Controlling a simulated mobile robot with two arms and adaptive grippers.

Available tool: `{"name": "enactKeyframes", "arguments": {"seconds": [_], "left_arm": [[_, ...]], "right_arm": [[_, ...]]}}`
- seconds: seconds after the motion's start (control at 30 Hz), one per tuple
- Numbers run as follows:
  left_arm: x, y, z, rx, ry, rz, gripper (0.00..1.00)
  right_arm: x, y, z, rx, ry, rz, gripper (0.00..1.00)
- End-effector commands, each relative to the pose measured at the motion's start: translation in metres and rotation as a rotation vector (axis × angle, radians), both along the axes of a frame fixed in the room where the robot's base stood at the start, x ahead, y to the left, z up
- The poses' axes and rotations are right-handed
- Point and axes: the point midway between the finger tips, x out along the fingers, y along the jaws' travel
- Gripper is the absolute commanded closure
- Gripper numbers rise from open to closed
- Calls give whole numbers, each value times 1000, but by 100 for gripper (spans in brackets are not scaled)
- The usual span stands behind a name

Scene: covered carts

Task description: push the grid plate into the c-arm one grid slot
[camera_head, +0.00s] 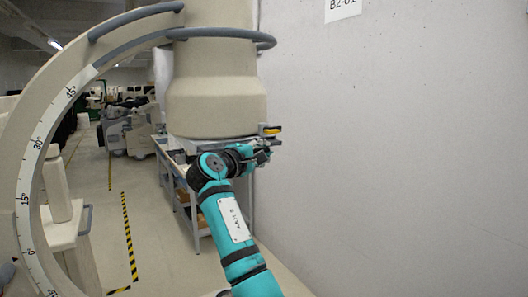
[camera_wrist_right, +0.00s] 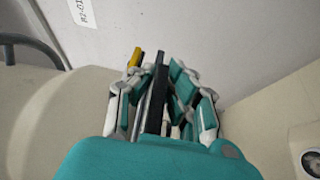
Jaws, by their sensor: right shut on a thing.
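The c-arm (camera_head: 40,120) curves up the left of the head view, with a degree scale on its arc. Its beige housing (camera_head: 215,95) hangs at the arc's top. My right gripper (camera_head: 264,152) is at the lower right edge of this housing. In the wrist view its fingers (camera_wrist_right: 157,88) are closed around a thin dark plate, the grid plate (camera_wrist_right: 159,75), seen nearly edge-on. A yellow piece (camera_head: 272,130) shows just above the gripper, and beside the plate in the wrist view (camera_wrist_right: 134,58). The slot itself and how far the plate sits in it are hidden.
A plain wall (camera_head: 400,150) with a sign (camera_head: 342,8) fills the right side. A grey cart (camera_head: 178,175) stands behind my right arm. Covered equipment (camera_head: 130,130) stands farther back.

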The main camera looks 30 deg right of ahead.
Motion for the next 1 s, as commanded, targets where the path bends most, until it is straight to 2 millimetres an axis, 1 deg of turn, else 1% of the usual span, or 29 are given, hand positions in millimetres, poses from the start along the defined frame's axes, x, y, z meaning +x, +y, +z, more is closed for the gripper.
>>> {"name": "enactKeyframes", "arguments": {"seconds": [0.13, 1.0], "left_arm": [[0, 0, 0, 0, 0, 0, 60], [0, 0, 0, 0, 0, 0, 60]], "right_arm": [[3, 0, 3, -1, -6, 1, 100], [25, 2, 3, -1, -6, 1, 100]]}}
